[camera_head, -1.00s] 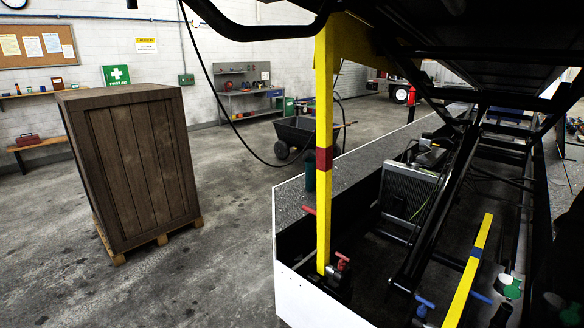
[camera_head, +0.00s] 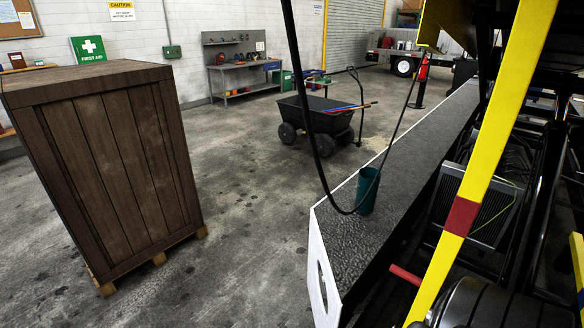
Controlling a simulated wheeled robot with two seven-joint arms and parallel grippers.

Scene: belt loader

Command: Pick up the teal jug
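The teal jug (camera_head: 366,190) stands upright on the grey textured deck (camera_head: 400,165) of the belt loader, near the deck's left edge. It looks like a tall, plain cylinder, and no handle can be made out. A black hanging cable (camera_head: 322,165) loops down to it and crosses by its lower part; whether they touch I cannot tell. Neither of my grippers is in view.
A large wooden crate (camera_head: 120,170) on a pallet stands at the left. A yellow bar with a red band (camera_head: 462,216) slants up at the right. A black cart (camera_head: 318,118) stands behind. The concrete floor (camera_head: 245,220) between crate and loader is clear.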

